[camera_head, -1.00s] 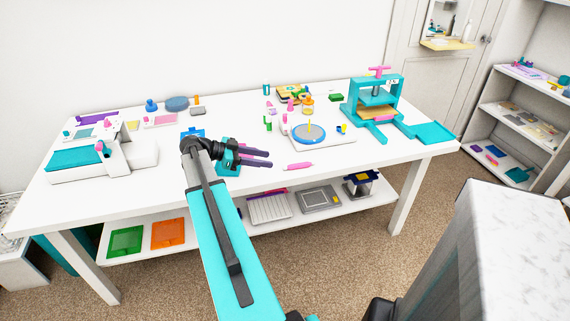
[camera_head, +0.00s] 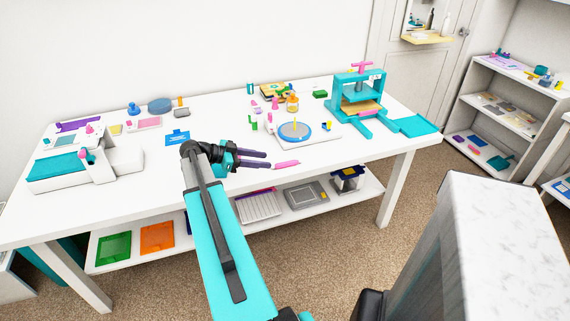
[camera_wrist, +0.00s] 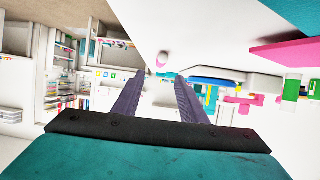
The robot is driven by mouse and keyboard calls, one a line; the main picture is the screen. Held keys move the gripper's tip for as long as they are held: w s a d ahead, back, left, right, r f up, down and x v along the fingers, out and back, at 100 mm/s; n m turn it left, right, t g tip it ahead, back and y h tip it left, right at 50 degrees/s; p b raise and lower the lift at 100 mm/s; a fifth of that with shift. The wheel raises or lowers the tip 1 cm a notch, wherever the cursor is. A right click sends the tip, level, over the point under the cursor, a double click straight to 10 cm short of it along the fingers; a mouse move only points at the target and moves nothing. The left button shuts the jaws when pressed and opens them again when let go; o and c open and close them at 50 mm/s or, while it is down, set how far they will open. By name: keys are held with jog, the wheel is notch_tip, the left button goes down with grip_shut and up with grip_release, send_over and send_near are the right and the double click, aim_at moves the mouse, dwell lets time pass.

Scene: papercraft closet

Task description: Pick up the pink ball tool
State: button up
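A slim pink tool (camera_head: 287,164), which looks like the pink ball tool, lies on the white table near its front edge. My gripper (camera_head: 269,160) is just left of it in the head view. Its two dark purple fingers are parallel, apart and empty, pointing towards the tool. In the wrist view, the open gripper (camera_wrist: 159,74) shows a clear gap between the fingers. A large pink shape (camera_wrist: 290,52) at the right of that view may be the tool's handle; I cannot tell for sure.
The white table (camera_head: 215,175) holds a blue round turntable (camera_head: 295,132) behind the tool, a teal press (camera_head: 358,95) at the right and a white machine (camera_head: 120,165) at the left. Several small bottles stand behind. A marble-topped block (camera_head: 490,230) is at the front right.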

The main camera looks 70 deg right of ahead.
aim_at(285, 162)
jog(key=shift+x, duration=1.75)
jog(key=shift+s+d+p, duration=0.1)
jog(key=shift+p, duration=0.25)
jog(key=shift+p+x, duration=0.9)
jog(key=shift+x, duration=1.55)
jog(key=shift+d, duration=0.1)
grip_shut()
